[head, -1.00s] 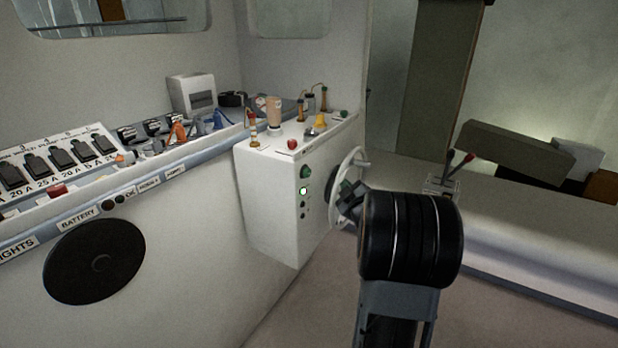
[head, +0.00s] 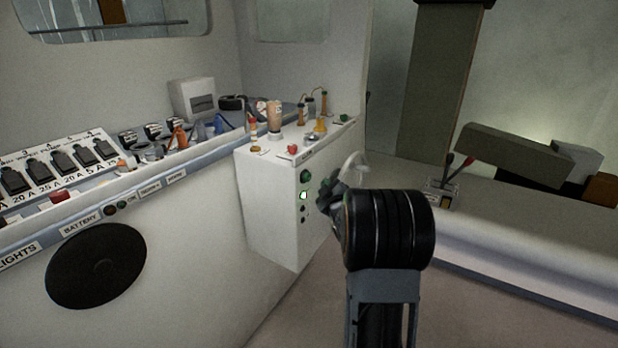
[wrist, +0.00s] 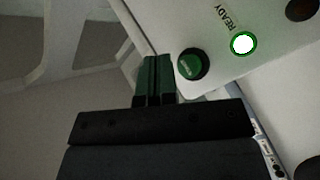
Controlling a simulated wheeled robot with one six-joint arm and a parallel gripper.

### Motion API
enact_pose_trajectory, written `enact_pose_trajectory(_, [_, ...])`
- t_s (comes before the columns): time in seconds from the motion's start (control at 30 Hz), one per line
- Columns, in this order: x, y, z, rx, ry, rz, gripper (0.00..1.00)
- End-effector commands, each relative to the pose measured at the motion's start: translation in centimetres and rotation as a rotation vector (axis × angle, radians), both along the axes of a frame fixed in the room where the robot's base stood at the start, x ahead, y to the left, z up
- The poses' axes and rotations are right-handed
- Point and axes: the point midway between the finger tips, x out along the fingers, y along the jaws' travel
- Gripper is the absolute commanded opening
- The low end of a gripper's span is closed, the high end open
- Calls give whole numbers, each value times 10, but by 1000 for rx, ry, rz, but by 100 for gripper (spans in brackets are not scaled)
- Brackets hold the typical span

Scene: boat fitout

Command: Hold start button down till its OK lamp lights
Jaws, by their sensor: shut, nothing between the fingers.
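A white console box (head: 270,215) carries a green button (head: 306,177) on its front, with a lit lamp (head: 303,195) below it and small dark lamps under that. In the wrist view the green button (wrist: 193,65) has small lettering I cannot read. The lit white lamp with a green rim (wrist: 243,43) is marked READY, and a dark brown lamp (wrist: 301,10) lies beyond it, its label not visible. My gripper (wrist: 157,60) is shut and empty. Its green fingertips are just left of the button in the wrist view, apart from it in the picture.
Small bottles and caps stand on the console top. A switch panel (head: 60,165) is to the left, with a black round cover (head: 95,267) below it. A lever unit (head: 440,195) sits on the right bench.

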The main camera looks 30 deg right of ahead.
Motion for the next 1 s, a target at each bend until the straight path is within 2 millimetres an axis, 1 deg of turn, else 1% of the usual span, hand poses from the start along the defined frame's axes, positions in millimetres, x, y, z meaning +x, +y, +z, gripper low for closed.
enact_pose_trajectory(0.03, [5, 2, -3, -2, -2, 1, 0])
enact_pose_trajectory(0.1, [10, 5, -3, -2, -3, 1, 0])
enact_pose_trajectory(0.3, [19, 10, -1, -2, -2, 0, 0])
enact_pose_trajectory(1.0, [21, 11, 0, 0, -1, 0, 0])
